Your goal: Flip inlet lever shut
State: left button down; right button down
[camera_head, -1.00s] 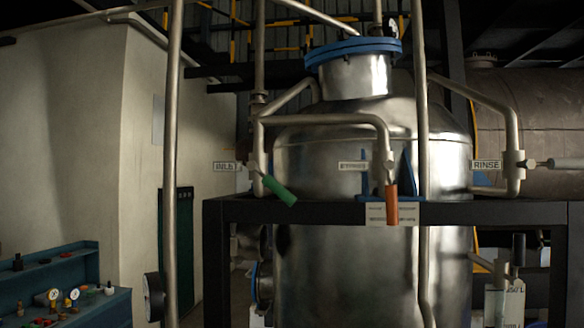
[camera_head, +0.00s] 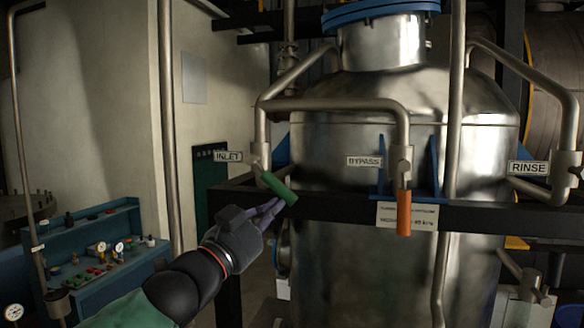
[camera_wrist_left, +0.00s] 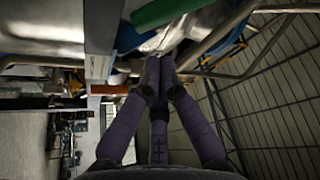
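The inlet lever has a green handle (camera_head: 278,188) that slants down to the right from its valve, beside the sign INLET (camera_head: 228,156). My left gripper (camera_head: 278,206) is just below the lower end of the green handle; I cannot tell whether it touches. The green handle (camera_wrist_left: 165,11) crosses the top of that view, just beyond the fingertips. My right gripper is not in view.
A RINSE sign (camera_head: 528,168) is at the right. A dark beam (camera_head: 340,206) crosses before the steel tank (camera_head: 400,265). A blue bench (camera_head: 85,245) with gauges stands at left.

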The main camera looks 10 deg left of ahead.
pick_arm(q)
jog(key=r, duration=0.1)
jog(key=s+r, duration=0.1)
jog(key=r, duration=0.1)
jog(key=shift+s+a+r+m+t, duration=0.25)
jog(key=shift+s+a+m+t, duration=0.05)
jog(key=shift+s, duration=0.05)
jog(key=shift+w, duration=0.1)
notch_tip(320, 180, up, 3)
jog(key=p, duration=0.3)
send_over(293, 201)
jog(key=shift+r, duration=0.1)
jog(key=a+f, duration=0.2)
jog(key=shift+s+a+f+p, duration=0.1)
jog(key=shift+s+f+p, duration=0.25)
jog(key=shift+p, duration=0.05)
